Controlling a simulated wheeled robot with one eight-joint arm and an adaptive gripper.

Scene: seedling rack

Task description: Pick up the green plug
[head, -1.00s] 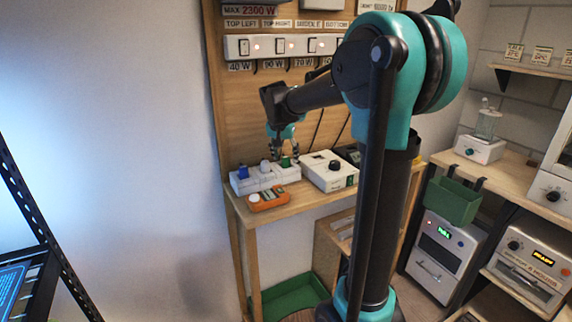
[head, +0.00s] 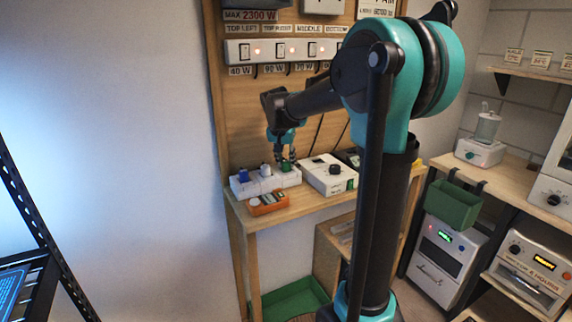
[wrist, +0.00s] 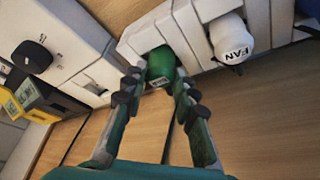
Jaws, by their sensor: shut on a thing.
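The green plug (wrist: 161,66) sits in the white socket strip in the wrist view, with a small label on its near side. In the head view the green plug (head: 286,167) shows at the right end of the white socket strip (head: 250,188). My gripper (wrist: 158,88) is shut on the green plug, one finger on each side of it. In the head view my gripper (head: 285,158) reaches down to the strip from above. The plug's lower end is hidden in the strip.
A white plug marked FAN (wrist: 231,38) stands close beside the green plug. A blue plug (head: 243,175) is at the strip's left end. A white box with a black knob (head: 329,174) stands right of the strip. An orange meter (head: 268,203) lies in front.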

